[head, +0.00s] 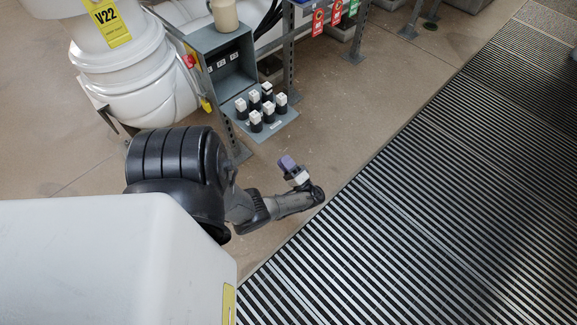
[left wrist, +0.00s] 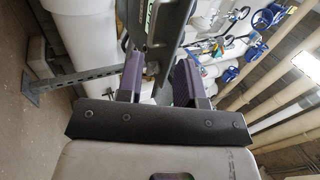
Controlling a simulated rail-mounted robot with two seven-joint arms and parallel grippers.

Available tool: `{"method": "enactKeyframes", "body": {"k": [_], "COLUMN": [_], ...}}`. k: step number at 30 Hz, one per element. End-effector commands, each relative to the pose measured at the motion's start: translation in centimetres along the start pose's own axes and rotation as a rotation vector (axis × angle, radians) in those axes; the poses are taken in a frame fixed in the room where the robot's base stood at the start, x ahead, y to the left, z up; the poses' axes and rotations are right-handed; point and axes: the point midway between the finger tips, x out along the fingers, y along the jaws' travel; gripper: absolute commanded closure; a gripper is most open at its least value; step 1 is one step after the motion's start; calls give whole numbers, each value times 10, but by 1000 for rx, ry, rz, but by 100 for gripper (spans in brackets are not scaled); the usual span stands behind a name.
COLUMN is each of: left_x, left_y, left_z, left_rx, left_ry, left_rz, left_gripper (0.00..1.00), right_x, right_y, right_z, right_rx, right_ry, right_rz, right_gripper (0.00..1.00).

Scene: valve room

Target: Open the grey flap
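A grey box (head: 226,66) on a metal post frame stands at the top of the head view, with its front open. A grey panel (head: 284,118), probably the flap, sticks out from its lower edge; several black pegs with white caps (head: 255,117) stand on it. My left gripper (head: 290,167), with purple fingertips, is below and apart from the panel. In the left wrist view its two purple fingers (left wrist: 158,82) are spread. Grey and dark parts show behind the gap, and I cannot tell whether anything is between them. My right gripper is not in view.
A beige jug (head: 224,14) sits on the box. Red and green tags (head: 318,20) hang at the top. Striped grating (head: 420,190) covers the right; open floor (head: 345,110) lies between.

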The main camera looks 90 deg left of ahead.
Motion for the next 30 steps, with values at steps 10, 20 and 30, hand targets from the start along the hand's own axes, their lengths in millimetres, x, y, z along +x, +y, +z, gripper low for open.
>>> {"method": "enactKeyframes", "body": {"k": [10, 20, 30], "left_x": [-20, -20, -20], "left_y": [0, 0, 0], "left_z": [0, 0, 0], "left_rx": [0, 0, 4], "left_ry": [0, 0, 0], "left_rz": [-1, 0, 0], "left_gripper": [66, 66, 66], "right_x": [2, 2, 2], "right_y": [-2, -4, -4], "right_z": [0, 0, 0], "right_rx": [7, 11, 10], "right_ry": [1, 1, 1], "right_rz": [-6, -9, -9], "right_gripper": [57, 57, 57]}}
